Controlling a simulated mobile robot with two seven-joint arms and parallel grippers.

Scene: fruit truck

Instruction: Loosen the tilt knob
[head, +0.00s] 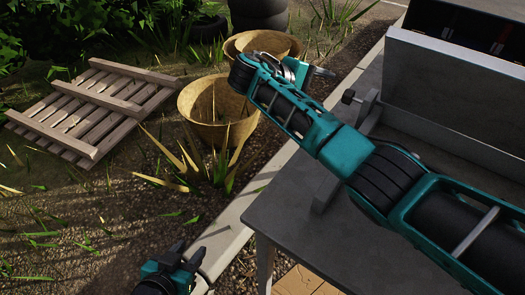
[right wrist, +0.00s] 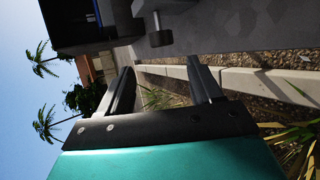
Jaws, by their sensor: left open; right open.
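The tilt knob (head: 348,96) is a small dark knob at the left end of the grey tilted box (head: 455,70) on the metal table. In the right wrist view the knob (right wrist: 160,38) shows at the top, beyond and apart from the fingertips. My right gripper (head: 325,72) is a little to the left of and above the knob in the head view, partly hidden by its own wrist. In the right wrist view my right gripper (right wrist: 160,72) is open with nothing between its fingers. My left gripper (head: 188,252) is open and empty, low over the ground at the bottom.
Woven baskets (head: 205,112) and a wooden pallet (head: 95,110) lie beyond the concrete kerb (head: 232,222). My right arm spans the table.

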